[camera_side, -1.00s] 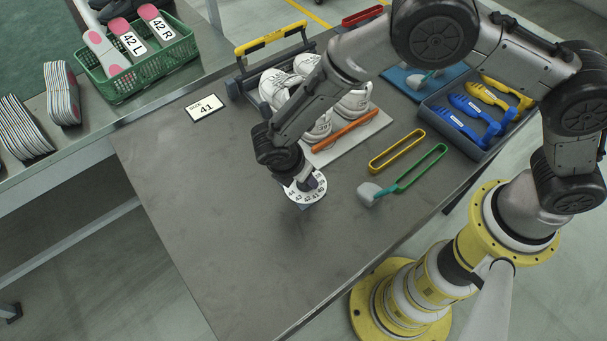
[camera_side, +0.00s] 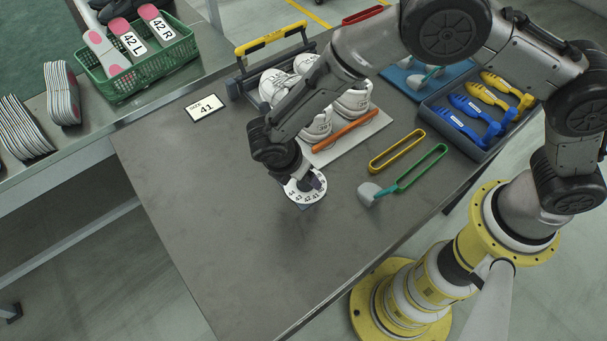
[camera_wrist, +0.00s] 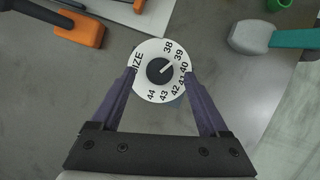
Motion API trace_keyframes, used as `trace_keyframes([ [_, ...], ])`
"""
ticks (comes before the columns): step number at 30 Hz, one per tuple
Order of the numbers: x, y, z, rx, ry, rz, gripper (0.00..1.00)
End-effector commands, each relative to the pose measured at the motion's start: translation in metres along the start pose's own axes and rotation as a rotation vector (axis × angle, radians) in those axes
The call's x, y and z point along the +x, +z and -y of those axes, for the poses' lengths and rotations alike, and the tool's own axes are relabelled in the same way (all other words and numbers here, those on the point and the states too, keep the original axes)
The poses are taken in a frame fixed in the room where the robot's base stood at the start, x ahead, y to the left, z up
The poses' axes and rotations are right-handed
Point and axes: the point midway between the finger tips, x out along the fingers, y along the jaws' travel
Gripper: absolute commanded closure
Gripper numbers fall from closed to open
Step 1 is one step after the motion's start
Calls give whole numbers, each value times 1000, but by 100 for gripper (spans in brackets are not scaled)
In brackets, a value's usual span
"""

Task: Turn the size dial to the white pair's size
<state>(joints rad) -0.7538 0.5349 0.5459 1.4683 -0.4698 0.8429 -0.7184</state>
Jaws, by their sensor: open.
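The size dial is a white disc (camera_wrist: 146,87) marked SIZE and 38 to 44, with a dark central knob (camera_wrist: 157,72). The knob's white pointer line aims up right, closest to 39. In the side view my gripper (camera_side: 310,182) partly covers the dial. White shoes (camera_side: 318,128) stand behind it, partly hidden by my arm; their markings are too small to read.
A card reading SIZE 41 (camera_side: 205,107) lies on the table. An orange-handled tool (camera_side: 345,131) lies by the shoes. Yellow (camera_side: 397,151) and green (camera_side: 421,168) looped tools lie to the right. A grey tray (camera_side: 467,134) holds blue and yellow tools. The table's front left is clear.

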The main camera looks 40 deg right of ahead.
Motion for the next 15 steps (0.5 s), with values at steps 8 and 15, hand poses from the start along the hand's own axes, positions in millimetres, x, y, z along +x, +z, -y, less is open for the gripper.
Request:
trace_keyframes([
  [8, -62, -1, -1, -1, 6, -4, 22],
  [15, -103, -1, 0, -2, 3, -2, 22],
])
